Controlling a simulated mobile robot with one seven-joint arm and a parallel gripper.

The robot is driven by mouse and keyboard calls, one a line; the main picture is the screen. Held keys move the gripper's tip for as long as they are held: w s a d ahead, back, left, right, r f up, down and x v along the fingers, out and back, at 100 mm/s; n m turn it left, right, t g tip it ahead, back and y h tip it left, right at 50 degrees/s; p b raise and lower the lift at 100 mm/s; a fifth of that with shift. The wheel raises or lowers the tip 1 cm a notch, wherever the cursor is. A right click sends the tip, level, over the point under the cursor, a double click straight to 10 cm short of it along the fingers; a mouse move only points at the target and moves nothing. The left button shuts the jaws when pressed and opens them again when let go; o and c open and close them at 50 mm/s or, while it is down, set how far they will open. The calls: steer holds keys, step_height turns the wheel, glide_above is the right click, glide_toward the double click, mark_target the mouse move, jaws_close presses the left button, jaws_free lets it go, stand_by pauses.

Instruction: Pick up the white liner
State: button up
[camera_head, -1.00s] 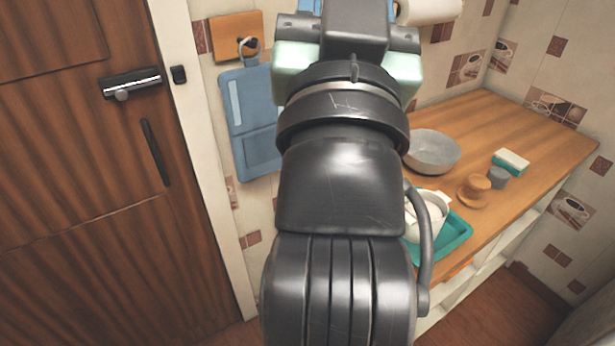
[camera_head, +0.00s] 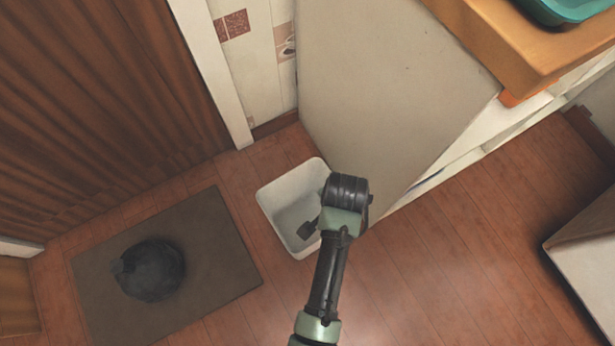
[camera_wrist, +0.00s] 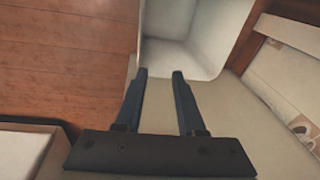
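A white, open-topped, box-shaped liner or bin (camera_head: 270,205) stands on the wooden floor beside the cabinet's end panel. I cannot tell whether the liner is separate from a bin. It also shows at the top of the wrist view (camera_wrist: 195,50), its inside pale and seemingly empty. My gripper (camera_head: 304,231) appears over its right side in the head view, partly covering the rim and inside. In the wrist view my gripper (camera_wrist: 160,73) is open, its two dark fingers apart with nothing between them. I cannot tell whether the fingertips touch the white wall.
The cabinet end panel (camera_head: 385,85) stands close behind and right of the liner. A round black bundle (camera_head: 152,270) lies on a dark mat (camera_head: 215,265) to the left. A pale box-shaped unit (camera_head: 590,255) is at far right. Floor (camera_head: 440,275) between is clear.

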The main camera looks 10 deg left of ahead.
steer(key=shift+m+g, duration=0.4)
steer(key=shift+g, duration=0.5)
steer(key=s+f+b, duration=0.1)
steer(key=f+b, duration=0.1)
steer(key=f, duration=0.2)
steer(key=s+f+b, duration=0.1)
steer(key=f, duration=0.3)
steer(key=s+f+b, duration=0.1)
steer(key=f+b, duration=0.1)
steer(key=f, duration=0.2)
steer(key=shift+s+a+f+b, duration=0.2)
steer(key=shift+s+b, duration=0.1)
steer(key=shift+s, duration=0.05)
steer(key=f+b, duration=0.2)
steer(key=f, duration=0.1)
steer(key=f+b, duration=0.3)
steer(key=shift+w+d+f, duration=0.1)
steer(key=shift+w+d, duration=0.05)
steer(key=shift+w, duration=0.05)
jaws_close()
